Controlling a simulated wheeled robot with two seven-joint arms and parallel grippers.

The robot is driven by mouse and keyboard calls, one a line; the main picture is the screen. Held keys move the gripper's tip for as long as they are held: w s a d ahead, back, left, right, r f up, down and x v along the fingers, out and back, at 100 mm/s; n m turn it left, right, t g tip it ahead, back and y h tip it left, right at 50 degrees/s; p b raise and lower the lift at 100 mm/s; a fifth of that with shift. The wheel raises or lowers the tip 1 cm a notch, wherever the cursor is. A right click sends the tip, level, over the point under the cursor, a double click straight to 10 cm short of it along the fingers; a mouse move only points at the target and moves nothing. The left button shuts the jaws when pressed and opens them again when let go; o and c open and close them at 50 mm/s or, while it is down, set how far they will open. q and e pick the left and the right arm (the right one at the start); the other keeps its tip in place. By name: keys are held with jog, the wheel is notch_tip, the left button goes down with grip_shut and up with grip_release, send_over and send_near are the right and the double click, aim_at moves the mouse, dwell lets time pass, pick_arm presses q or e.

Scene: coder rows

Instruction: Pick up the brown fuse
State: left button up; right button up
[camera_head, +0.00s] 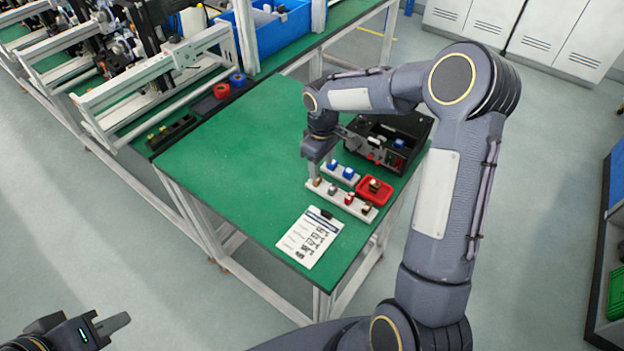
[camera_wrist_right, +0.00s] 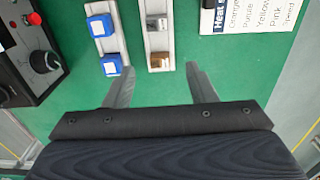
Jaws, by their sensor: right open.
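The brown fuse (camera_wrist_right: 160,61) stands in a white strip holder (camera_wrist_right: 157,42) in the right wrist view, just ahead of my right gripper (camera_wrist_right: 161,76). That gripper is open and empty, with one finger to each side of the fuse's line. In the head view my right gripper (camera_head: 314,163) is above the left end of the white strip (camera_head: 340,197), where a small brownish piece (camera_head: 317,182) shows. A grey fuse (camera_wrist_right: 156,23) sits farther along the strip. My left gripper (camera_head: 112,324) is at the lower left, away from the table; its jaw opening is unclear.
Two blue fuses (camera_wrist_right: 103,46) stand in a parallel strip close by. A red tray (camera_head: 376,191), a black box with knobs (camera_head: 385,135) and a printed sheet (camera_head: 308,237) are near. The green table's left part (camera_head: 230,150) is clear.

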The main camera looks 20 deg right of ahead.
aim_at(320, 178)
jog(key=f, duration=0.2)
jog(key=f+p, duration=0.1)
jog(key=f, duration=0.1)
jog(key=shift+w+a+f, duration=0.1)
jog(key=shift+w+f, duration=0.1)
jog(key=shift+f, duration=0.15)
jog(key=shift+f+p, duration=0.3)
jog(key=shift+f, duration=0.15)
grip_shut()
